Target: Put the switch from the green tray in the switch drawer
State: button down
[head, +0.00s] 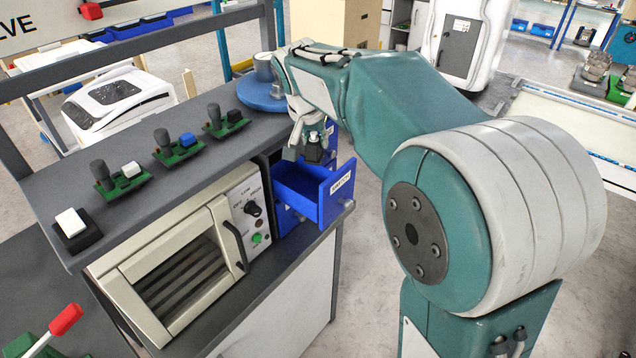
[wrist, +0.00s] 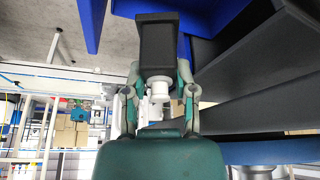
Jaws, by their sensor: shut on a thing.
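My gripper (head: 307,140) is shut on a switch (head: 314,155), seen as a small dark shape in the head view. In the wrist view, the fingers of my gripper (wrist: 158,88) hold the switch, a black block (wrist: 157,40) with a pale part between the fingertips. The blue switch drawer (head: 338,194) is pulled out, with a white label on its front. The held switch is above the back part of the open drawer; its exact height is unclear. Blue panels (wrist: 88,22) flank the block in the wrist view. I cannot identify the green tray for certain.
The grey shelf (head: 215,158) beside the drawer carries several green boards (head: 178,152) with dark knobs, a black-and-white switch (head: 75,230) and a blue round stand (head: 262,92). A beige oven (head: 180,270) sits below. A red-handled lever (head: 62,322) is at lower left.

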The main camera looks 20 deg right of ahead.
jog(key=f, duration=0.2)
jog(key=shift+s+a+f, duration=0.25)
jog(key=shift+a+f, duration=0.05)
jog(key=shift+f, duration=0.1)
jog(key=f, duration=0.1)
jog(key=d+f, duration=0.1)
jog(key=f, duration=0.3)
jog(key=shift+w+d, duration=0.15)
jog(key=shift+d, duration=0.25)
jog(key=f, duration=0.2)
jog(key=a+f, duration=0.1)
jog(key=f, duration=0.1)
jog(key=shift+f, duration=0.15)
jog(key=shift+d, duration=0.3)
jog(key=shift+c, duration=2.1)
grip_release()
jog(key=shift+a, duration=0.15)
jog(key=shift+a, duration=0.1)
